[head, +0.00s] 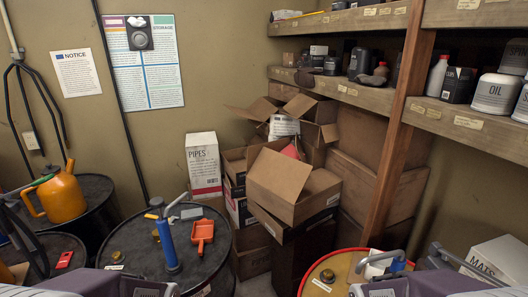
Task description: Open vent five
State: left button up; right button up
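No number five is legible on any drum, so I cannot tell which vent is meant. A black drum (140,250) stands in the left centre, with a brass-coloured cap (117,257) on its top near the front left. A drum with a red rim and yellowish top (345,262) is at the lower right, with a dark brass cap (327,275) and a small label. Both caps look seated. Two more black drums stand at the left. Purple-grey parts of my arms show along the bottom edge; neither gripper can be made out.
An orange oil can (60,195) stands on the left back drum. Cardboard boxes (290,185) fill the corner; shelves (455,118) hold bottles.

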aim_at(328, 273)
jog(key=i+j+z, duration=0.2)
jog(key=i+j, duration=0.55)
